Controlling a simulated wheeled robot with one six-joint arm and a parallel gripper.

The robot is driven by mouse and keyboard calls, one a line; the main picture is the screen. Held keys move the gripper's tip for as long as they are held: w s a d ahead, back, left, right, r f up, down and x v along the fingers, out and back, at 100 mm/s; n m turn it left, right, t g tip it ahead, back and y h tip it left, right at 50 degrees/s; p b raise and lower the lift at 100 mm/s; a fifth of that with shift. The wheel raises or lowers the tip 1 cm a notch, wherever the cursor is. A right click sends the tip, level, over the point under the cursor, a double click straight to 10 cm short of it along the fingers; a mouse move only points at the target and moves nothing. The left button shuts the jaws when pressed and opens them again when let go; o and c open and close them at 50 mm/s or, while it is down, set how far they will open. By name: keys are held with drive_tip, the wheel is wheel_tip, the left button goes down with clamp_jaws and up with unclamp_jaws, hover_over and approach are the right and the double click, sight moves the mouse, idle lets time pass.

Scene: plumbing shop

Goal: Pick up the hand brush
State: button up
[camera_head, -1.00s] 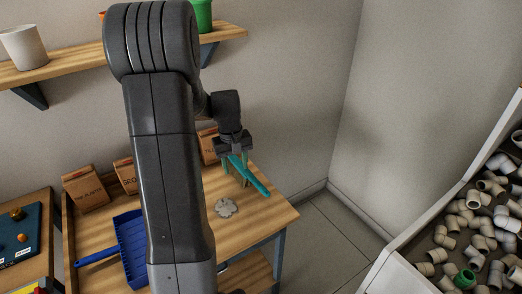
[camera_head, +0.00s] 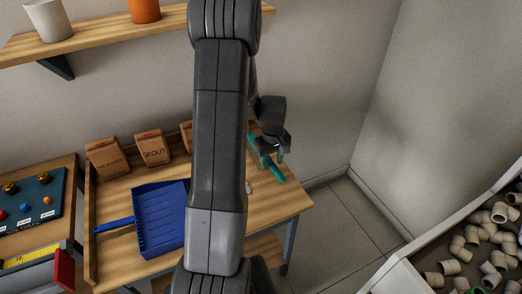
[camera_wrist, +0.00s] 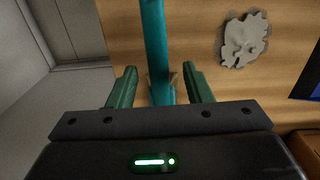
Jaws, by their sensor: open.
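The hand brush is a long teal piece (camera_head: 277,174) near the right end of the wooden table. It also shows in the wrist view as a teal bar (camera_wrist: 156,45), running from the top edge down between the fingers. My gripper (camera_head: 268,157) is open at the brush in the head view. In the wrist view my gripper's green fingertips (camera_wrist: 160,80) stand apart on either side of the bar, with gaps visible. A small pale tan bit shows beside the bar between the fingers. The lower end of the brush is hidden behind the gripper body.
A blue dustpan (camera_head: 160,218) lies on the wooden table (camera_head: 292,202). Paper bags (camera_head: 153,149) stand along its back. A grey lump (camera_wrist: 244,40) lies beside the brush. A bin of pipe fittings (camera_head: 400,272) is at right; a shelf (camera_head: 100,34) hangs above.

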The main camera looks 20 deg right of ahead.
sight(272, 170)
drive_tip(key=shift+s+d+f+p, duration=0.15)
drive_tip(key=shift+f+p, duration=0.55)
drive_tip(key=shift+f, duration=1.85)
drive_tip(key=shift+c, duration=0.3)
clamp_jaws()
